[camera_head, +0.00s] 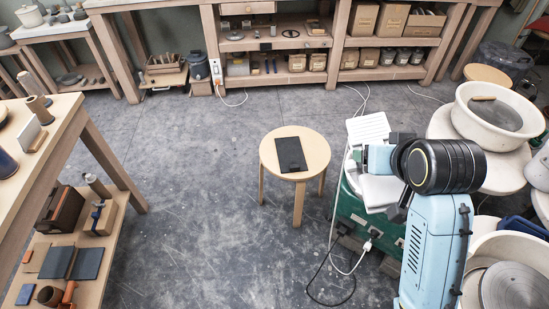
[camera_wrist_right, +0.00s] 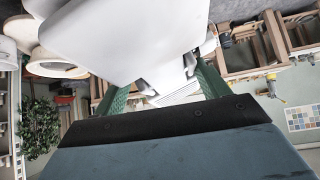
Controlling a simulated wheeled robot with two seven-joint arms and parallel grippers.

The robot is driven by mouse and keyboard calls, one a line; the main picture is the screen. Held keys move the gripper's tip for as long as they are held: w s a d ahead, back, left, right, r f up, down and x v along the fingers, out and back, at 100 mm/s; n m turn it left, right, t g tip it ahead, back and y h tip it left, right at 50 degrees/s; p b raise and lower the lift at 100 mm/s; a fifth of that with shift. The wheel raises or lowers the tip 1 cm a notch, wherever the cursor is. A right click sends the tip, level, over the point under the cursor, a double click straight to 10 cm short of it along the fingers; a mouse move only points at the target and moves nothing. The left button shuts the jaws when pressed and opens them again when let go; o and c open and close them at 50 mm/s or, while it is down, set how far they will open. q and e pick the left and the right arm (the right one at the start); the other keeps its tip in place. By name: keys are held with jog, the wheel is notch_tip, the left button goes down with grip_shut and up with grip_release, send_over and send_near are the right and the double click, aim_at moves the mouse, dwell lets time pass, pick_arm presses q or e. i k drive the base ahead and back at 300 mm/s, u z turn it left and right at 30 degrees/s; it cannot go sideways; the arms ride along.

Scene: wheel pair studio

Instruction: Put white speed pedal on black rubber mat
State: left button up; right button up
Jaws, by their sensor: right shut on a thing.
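The white speed pedal (camera_head: 368,128) has a ridged top and is in my right gripper (camera_head: 364,158), to the right of the stool. In the right wrist view the pedal (camera_wrist_right: 125,45) fills the space between the green fingers (camera_wrist_right: 165,92), which are shut on it. My arm and gripper hide part of it in the head view. The black rubber mat (camera_head: 291,154) lies flat and bare on the round wooden stool (camera_head: 268,153), left of the gripper and apart from it. My left gripper is not in view.
A green unit (camera_head: 349,207) with plugs and cables stands below my right gripper. White cables hang between it and the stool. A white basin (camera_head: 465,112) stands at the right. A wooden workbench (camera_head: 60,125) stands at the left. The floor around the stool is mostly clear.

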aim_at(284, 149)
jog(key=u, duration=0.5)
jog(key=i, duration=0.75)
jog(key=u, duration=0.35)
